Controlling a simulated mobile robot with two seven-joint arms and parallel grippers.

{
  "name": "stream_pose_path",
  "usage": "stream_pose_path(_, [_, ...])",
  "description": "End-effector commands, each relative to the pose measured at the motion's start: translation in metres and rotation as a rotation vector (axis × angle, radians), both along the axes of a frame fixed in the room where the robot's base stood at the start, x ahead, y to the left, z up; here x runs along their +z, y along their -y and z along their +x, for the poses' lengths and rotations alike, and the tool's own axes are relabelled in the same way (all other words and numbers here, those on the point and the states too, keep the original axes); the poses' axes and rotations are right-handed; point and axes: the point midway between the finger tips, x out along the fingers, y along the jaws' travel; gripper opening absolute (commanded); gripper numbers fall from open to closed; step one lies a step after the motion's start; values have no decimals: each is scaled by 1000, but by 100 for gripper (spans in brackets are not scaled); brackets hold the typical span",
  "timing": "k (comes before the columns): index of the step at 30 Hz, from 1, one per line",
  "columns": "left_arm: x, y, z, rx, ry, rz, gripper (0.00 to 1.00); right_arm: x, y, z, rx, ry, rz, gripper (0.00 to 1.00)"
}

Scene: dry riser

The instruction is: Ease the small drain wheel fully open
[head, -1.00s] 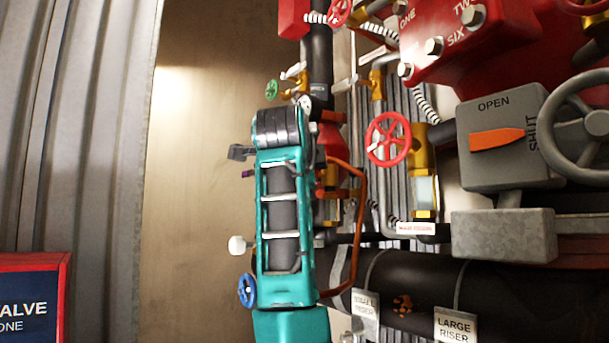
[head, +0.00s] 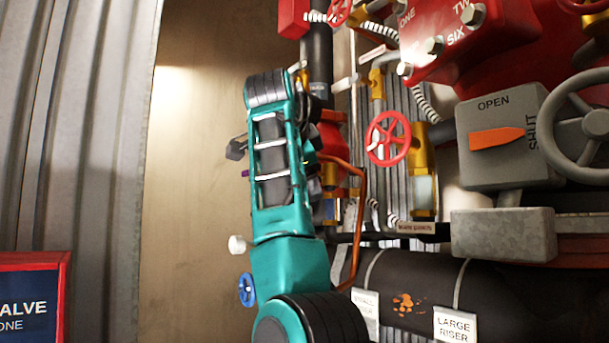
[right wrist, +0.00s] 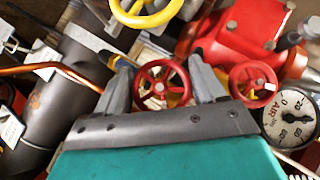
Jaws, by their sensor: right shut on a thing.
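In the right wrist view, a small red spoked wheel (right wrist: 161,86) sits between the two grey fingers of my right gripper (right wrist: 160,72), which is shut on it with a finger at either side of the rim. Which wheel this is in the head view I cannot tell. There my right arm's teal links rise up the middle and hide the gripper and whatever it holds. My left gripper is in neither view.
A second red wheel (right wrist: 252,84) and an air gauge (right wrist: 290,118) are close to the right finger; a yellow wheel (right wrist: 146,8) is above. In the head view, a red wheel (head: 387,138), grey valve box (head: 505,135), orange pipe (head: 360,215) and blue wheel (head: 246,289) surround my arm.

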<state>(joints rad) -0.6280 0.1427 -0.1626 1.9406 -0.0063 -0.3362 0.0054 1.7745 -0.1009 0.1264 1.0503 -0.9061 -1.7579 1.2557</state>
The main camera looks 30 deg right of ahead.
Motion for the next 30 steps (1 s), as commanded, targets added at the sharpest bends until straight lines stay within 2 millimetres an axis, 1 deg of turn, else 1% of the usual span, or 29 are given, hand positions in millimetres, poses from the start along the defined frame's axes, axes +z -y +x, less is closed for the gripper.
stream_pose_path(4, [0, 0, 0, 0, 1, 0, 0, -1, 0, 0, -2, -76, -4, 39])
stream_pose_path(10, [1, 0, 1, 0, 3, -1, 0, -1, 0, 0, 0, -134, -9, 39])
stream_pose_path(24, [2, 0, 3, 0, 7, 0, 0, -1, 0, 0, -1, -148, -11, 39])
stream_pose_path(25, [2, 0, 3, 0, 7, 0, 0, -1, 0, 0, -1, -148, -11, 70])
stream_pose_path(30, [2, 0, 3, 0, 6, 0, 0, -1, 0, 0, 0, -147, -11, 87])
